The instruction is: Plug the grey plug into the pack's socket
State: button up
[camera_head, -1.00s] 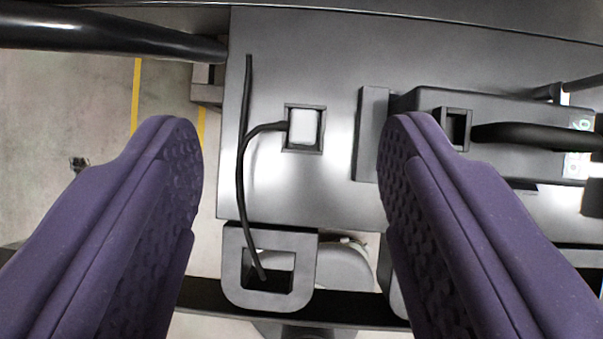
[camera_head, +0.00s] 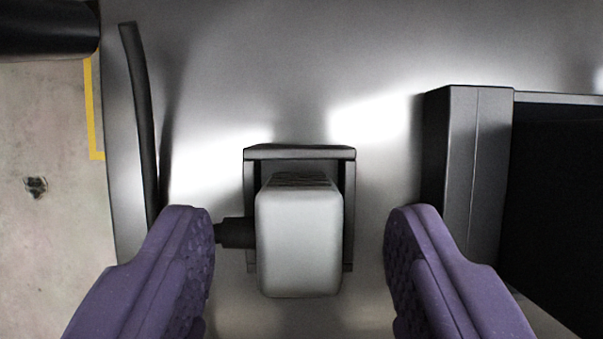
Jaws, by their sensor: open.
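The grey plug (camera_head: 299,240) sits in a dark square holder (camera_head: 300,153) on a grey metal surface. Its black cable (camera_head: 236,233) leaves from its left side and passes behind my left finger; a length of it stands up at the left (camera_head: 141,110). My gripper (camera_head: 300,245) is open, with one purple finger on each side of the plug. There is a gap between the plug and each finger. The pack's socket is not in view now.
A dark upright block (camera_head: 467,170) stands right of my right finger, with a black area (camera_head: 555,200) beyond it. A black bar (camera_head: 45,28) crosses the upper left. Concrete floor with a yellow line (camera_head: 94,110) shows at the left.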

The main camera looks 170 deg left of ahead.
jog(key=shift+s+r, duration=0.1)
jog(key=shift+r, duration=0.1)
jog(key=shift+c, duration=1.1)
grip_shut()
